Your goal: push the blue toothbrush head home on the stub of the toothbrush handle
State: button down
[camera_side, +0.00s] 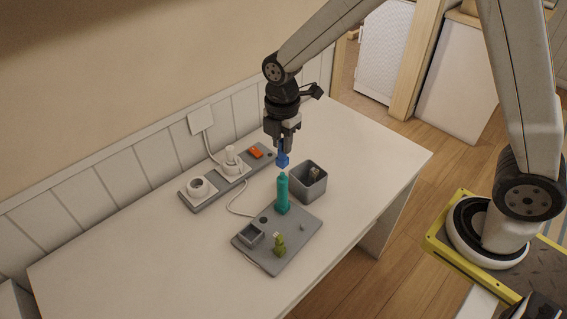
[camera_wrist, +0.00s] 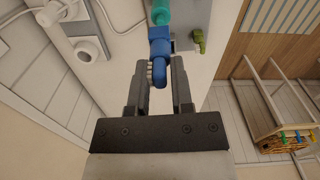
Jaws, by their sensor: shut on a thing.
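My gripper (camera_side: 283,148) is shut on the blue toothbrush head (camera_side: 282,160), which hangs below its fingers. In the wrist view the blue head (camera_wrist: 159,47) shows between the fingers, with pale bristles on its left side. The teal toothbrush handle (camera_side: 282,193) stands upright on a grey base plate (camera_side: 265,262). In the side view the head is just above the handle's top, with a small gap. In the wrist view the head overlaps the handle (camera_wrist: 161,12), and the stub is hidden.
A grey square cup (camera_side: 318,185) stands close behind and right of the handle. A green brush head (camera_side: 280,245) stands on the plate's front part. A power strip (camera_side: 211,199) with plugs and an orange switch (camera_side: 256,153) lies to the left. The table front is clear.

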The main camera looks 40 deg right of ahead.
aim_at(282, 140)
jog(key=shift+f, duration=0.6)
jog(key=shift+f, duration=1.65)
dwell(1.5)
jog(key=shift+c, duration=2.1)
grip_release()
jog(key=shift+r, duration=0.1)
jog(key=shift+r, duration=3.8)
jog(key=shift+s+d, duration=0.1)
